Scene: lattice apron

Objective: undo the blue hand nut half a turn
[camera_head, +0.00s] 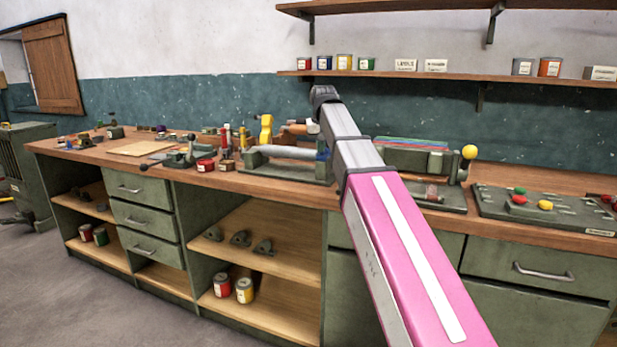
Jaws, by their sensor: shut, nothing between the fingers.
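A small blue part (323,155), which looks like the blue hand nut, shows at the right end of a green fixture (262,167) with a grey roller on the bench. My arm partly covers it, so its shape and angle are unclear. My pink and grey arm rises from the lower right to a dark joint above this fixture. My gripper's fingers cannot be made out; they are hidden behind the arm. I cannot tell whether they touch the blue part.
The long wooden bench top (100,152) is crowded. A yellow upright tool (266,130) stands behind the fixture. A green device with a yellow ball knob (469,152) and a board with red, green and yellow knobs (545,205) are at right. A wall shelf (450,77) holds cans.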

